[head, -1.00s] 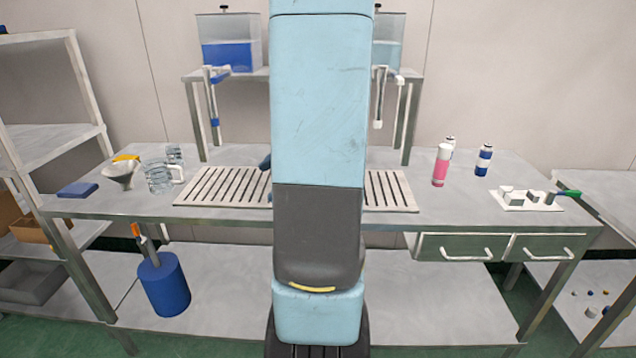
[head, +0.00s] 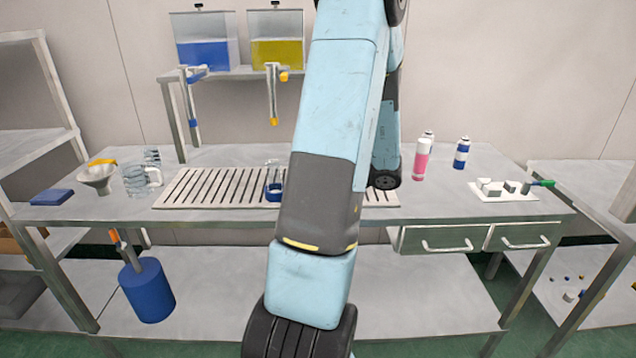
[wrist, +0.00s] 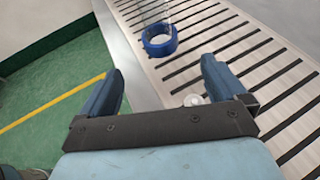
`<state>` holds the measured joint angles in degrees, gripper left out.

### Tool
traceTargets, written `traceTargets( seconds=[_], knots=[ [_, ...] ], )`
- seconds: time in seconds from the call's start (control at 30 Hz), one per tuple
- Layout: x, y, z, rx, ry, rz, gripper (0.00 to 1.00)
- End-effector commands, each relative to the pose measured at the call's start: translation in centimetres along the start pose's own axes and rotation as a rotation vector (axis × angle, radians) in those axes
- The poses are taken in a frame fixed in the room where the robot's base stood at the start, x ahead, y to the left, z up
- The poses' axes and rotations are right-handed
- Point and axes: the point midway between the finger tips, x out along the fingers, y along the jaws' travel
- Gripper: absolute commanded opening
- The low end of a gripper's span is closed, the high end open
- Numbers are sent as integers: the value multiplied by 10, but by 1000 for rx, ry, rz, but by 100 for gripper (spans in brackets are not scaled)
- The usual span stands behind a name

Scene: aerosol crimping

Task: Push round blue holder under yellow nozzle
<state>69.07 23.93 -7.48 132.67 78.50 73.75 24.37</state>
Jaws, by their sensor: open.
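The round blue holder (head: 272,192) sits on the slatted white rack, just left of my arm in the head view. It shows as a blue ring in the wrist view (wrist: 147,45), with a clear vessel standing in it. The yellow nozzle (head: 273,121) hangs from the yellow tank's pipe, above and behind the holder in the head view. My gripper (wrist: 160,85) is open and empty in the wrist view. The holder is ahead of its fingers, apart from them. My arm hides the gripper in the head view.
The slatted rack (head: 190,189) has free room left of the holder. A blue nozzle (head: 193,123) hangs further left. Glass mugs (head: 138,180) and a funnel (head: 97,178) stand at the left. A pink bottle (head: 421,160) and a blue can (head: 461,153) stand at the right.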

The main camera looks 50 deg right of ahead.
Motion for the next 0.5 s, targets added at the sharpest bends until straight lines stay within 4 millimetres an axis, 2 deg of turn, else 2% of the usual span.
traceTargets(
  seconds=[0.17,0.5],
  knots=[
    [11,0,0,0,0,3,98],
    [63,1,0,0,0,4,98]
  ],
)
